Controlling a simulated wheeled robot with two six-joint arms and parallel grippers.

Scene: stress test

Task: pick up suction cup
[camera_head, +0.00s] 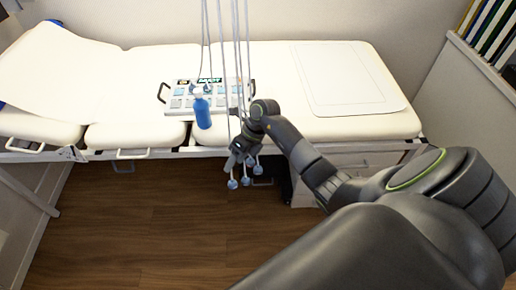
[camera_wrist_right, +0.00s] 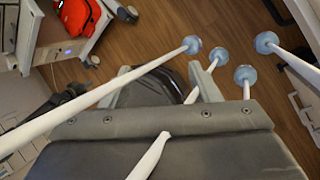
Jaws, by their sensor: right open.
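Several light-blue round suction cups (camera_head: 232,184) hang on thin white leads in front of the bed's near edge, just below my right gripper (camera_head: 238,155). In the right wrist view, one suction cup (camera_wrist_right: 193,45) lies just beyond the fingertips of my right gripper (camera_wrist_right: 160,80). The gripper is open. A white lead crosses in front of its fingers; whether it touches them I cannot tell. My left gripper is out of view.
A white padded bed (camera_head: 250,65) spans the back. On it are a control box (camera_head: 178,98) with handles and a blue bottle (camera_head: 203,112). A cabinet (camera_head: 345,165) stands under the bed's right part. A red bag (camera_wrist_right: 78,14) shows in the wrist view. The wooden floor in front is clear.

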